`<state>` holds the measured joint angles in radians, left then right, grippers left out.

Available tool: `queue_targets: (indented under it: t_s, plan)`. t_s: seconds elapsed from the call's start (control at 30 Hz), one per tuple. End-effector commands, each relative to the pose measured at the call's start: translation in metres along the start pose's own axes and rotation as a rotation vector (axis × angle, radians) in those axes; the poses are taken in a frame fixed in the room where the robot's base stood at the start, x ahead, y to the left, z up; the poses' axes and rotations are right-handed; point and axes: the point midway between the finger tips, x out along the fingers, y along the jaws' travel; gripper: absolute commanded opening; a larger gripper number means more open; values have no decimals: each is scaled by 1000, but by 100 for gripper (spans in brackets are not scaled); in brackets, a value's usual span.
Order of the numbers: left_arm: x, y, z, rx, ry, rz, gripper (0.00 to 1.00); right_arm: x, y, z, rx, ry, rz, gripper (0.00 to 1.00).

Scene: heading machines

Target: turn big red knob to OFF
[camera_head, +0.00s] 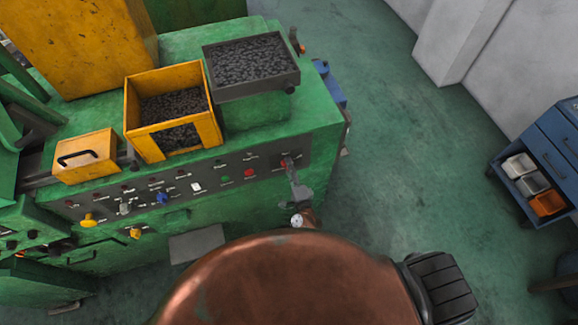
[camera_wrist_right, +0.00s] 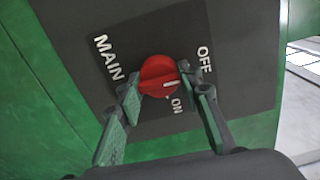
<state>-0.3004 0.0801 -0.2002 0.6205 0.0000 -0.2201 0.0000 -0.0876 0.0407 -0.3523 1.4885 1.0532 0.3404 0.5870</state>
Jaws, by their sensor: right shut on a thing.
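The big red knob (camera_wrist_right: 156,72) is on a dark panel of the green machine in the right wrist view. Labels MAIN, OFF and ON are printed around it. A white mark on the knob points right, between the ON and OFF labels. My right gripper (camera_wrist_right: 160,79) is shut on the knob, one finger on each side of it. In the head view, my right gripper (camera_head: 290,168) is at the right end of the control panel and mostly covers the knob. My left gripper is not in view.
The green machine's panel (camera_head: 213,177) carries several other buttons and knobs. A yellow bin (camera_head: 130,106) and a dark tray (camera_head: 245,93) of small dark parts stand on top. A blue drawer cabinet (camera_head: 548,150) is at the right. The green floor between is clear.

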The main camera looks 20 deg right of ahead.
Motion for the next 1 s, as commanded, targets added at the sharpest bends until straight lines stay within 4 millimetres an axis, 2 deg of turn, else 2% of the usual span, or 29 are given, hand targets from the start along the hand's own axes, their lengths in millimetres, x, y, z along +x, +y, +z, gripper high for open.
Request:
queue_targets:
  t_s: [0.63,0.67,0.9,1.0]
  plan:
    - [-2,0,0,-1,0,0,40,0,1,2,-49,-2,2,9]
    - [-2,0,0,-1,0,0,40,0,1,2,-49,-3,2,35]
    - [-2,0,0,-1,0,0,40,0,0,1,-48,-1,1,51]
    - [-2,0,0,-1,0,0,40,0,0,0,-48,-1,1,51]
